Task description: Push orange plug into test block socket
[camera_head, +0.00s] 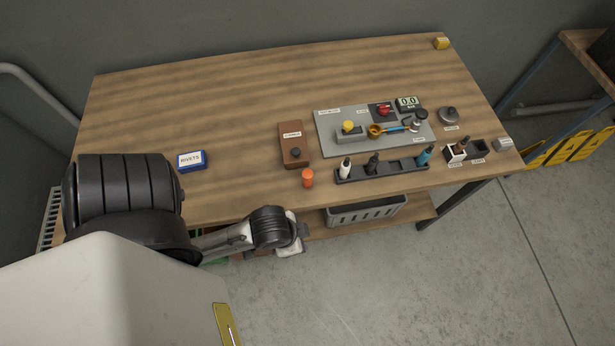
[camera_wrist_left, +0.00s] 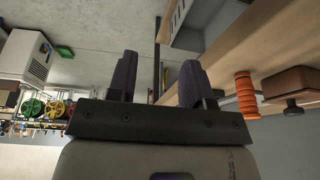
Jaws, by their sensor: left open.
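The orange plug (camera_head: 307,178) stands upright near the front edge of the table, just in front of the brown block. It also shows in the left wrist view as a ribbed orange piece (camera_wrist_left: 246,95). The brown block (camera_head: 291,140) has a small pale label and a dark round part at its front end; this is probably the test block, but I cannot read the label. It also shows in the left wrist view (camera_wrist_left: 290,84). My left gripper (camera_wrist_left: 157,78) is open and empty, off the table's front edge and apart from the plug. My right gripper is not in view.
A blue-edged label box (camera_head: 191,161) lies left of the block. A grey panel (camera_head: 330,145) with fittings and a dark rack (camera_head: 400,166) with several tools stand to the right. A grey basket (camera_head: 366,211) sits on the lower shelf.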

